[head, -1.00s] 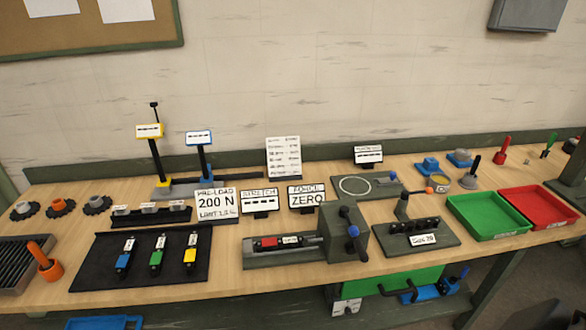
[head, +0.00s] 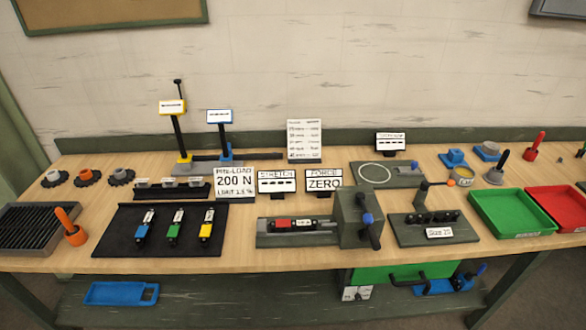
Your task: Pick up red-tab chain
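The red-tab chain (head: 283,224) lies in the grey bench fixture (head: 265,241) right of the middle of the table, with a white label (head: 304,223) beside its red part. On the black mat (head: 110,240) to the left lie a blue-tab chain (head: 142,231), a green-tab chain (head: 174,231) and a yellow-tab chain (head: 206,230), side by side. Neither of my grippers shows in the head view.
A grey block with dark handles (head: 350,220) stands at the fixture's right end. Signs (head: 235,182) stand behind it. A green tray (head: 512,214) and a red tray (head: 560,211) are at the right. Bare wood lies between mat and fixture.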

